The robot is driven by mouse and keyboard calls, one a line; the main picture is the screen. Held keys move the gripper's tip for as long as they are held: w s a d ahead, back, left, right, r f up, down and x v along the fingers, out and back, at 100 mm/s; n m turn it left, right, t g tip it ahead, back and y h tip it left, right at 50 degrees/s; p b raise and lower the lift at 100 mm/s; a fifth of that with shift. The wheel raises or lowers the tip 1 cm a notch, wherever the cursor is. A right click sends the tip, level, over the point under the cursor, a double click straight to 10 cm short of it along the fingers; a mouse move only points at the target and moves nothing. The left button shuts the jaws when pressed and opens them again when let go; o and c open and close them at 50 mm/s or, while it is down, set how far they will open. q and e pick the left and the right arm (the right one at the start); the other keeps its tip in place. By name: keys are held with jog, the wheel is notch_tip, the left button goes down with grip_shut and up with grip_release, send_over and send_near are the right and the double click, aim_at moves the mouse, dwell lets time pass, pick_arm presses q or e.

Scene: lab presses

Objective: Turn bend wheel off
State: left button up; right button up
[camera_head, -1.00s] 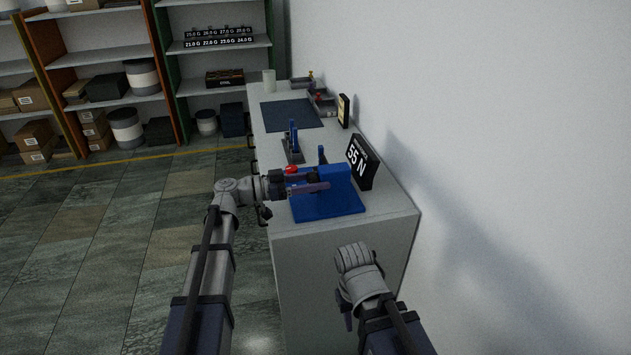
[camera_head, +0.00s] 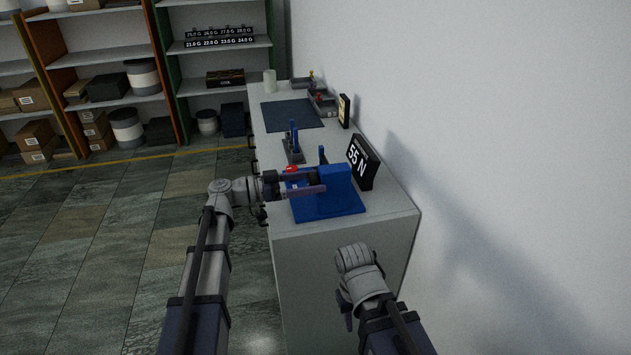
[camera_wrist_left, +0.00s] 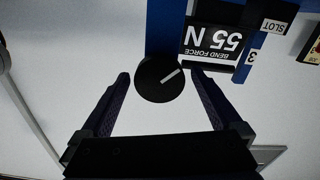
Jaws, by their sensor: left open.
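The bend wheel (camera_wrist_left: 160,79) is a round black knob with a pale line mark, on a blue press. In the left wrist view it sits between the tips of my left gripper (camera_wrist_left: 159,82), which is open around it; I cannot tell whether either finger touches it. In the head view my left gripper (camera_head: 318,183) is at the left side of the blue press (camera_head: 336,203) and hides the wheel.
The white bench (camera_head: 391,212) runs along the wall. A smaller blue-and-grey device (camera_head: 293,147), a dark mat (camera_head: 291,115), a small upright sign (camera_head: 344,111) and grey trays (camera_head: 322,103) lie farther back. Shelves (camera_head: 217,42) stand beyond the floor at left.

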pick_arm(q)
jog(key=v, duration=0.6)
jog(key=shift+a, duration=0.2)
jog(key=shift+w+d+f+m, duration=0.1)
jog(key=shift+w+d+m, duration=0.25)
jog(key=shift+d+m, duration=0.65)
jog(key=shift+w+d+m, duration=0.35)
jog(key=shift+d+m, duration=0.1)
jog(key=shift+d, duration=1)
jog(key=shift+w+d+f+m, duration=0.1)
jog(key=shift+w+d+m, duration=0.3)
jog(key=shift+d+m, duration=0.6)
jog(key=shift+d+n, duration=0.25)
